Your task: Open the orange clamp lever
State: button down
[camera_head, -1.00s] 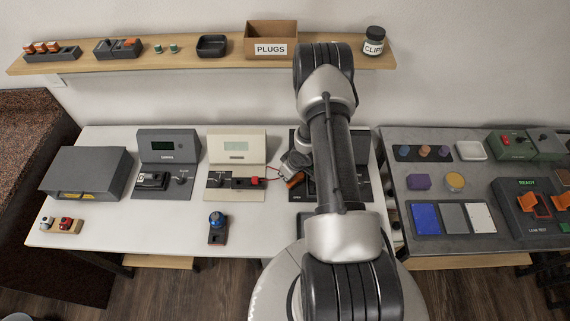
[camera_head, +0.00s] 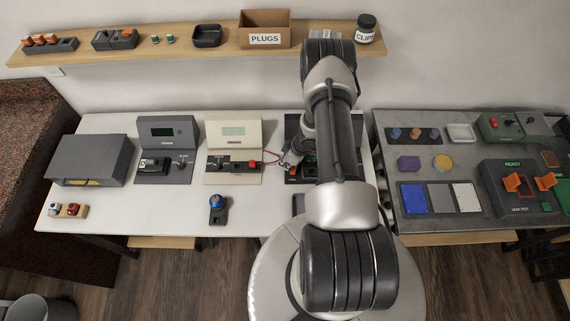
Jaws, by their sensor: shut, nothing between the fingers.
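My gripper (camera_head: 289,159) is small in the view and partly covered by my arm. It is shut, low over the left edge of a dark board station (camera_head: 292,174), with no object seen in it. Two orange levers stand on the dark test unit marked READY at the right: a left one (camera_head: 512,183) and a right one (camera_head: 545,181). My gripper is well to the left of both.
A cream station (camera_head: 234,131) with a red part and thin red wires is left of my gripper. A grey station (camera_head: 168,131) and a grey box (camera_head: 88,160) stand farther left. The front of the white table (camera_head: 140,218) is mostly clear.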

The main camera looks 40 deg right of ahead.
jog(key=shift+w+d, duration=0.25)
jog(key=shift+d, duration=0.2)
jog(key=shift+d+r, duration=0.1)
jog(key=shift+r, duration=0.2)
jog(key=v, duration=1.1)
jog(key=shift+s+r, duration=0.2)
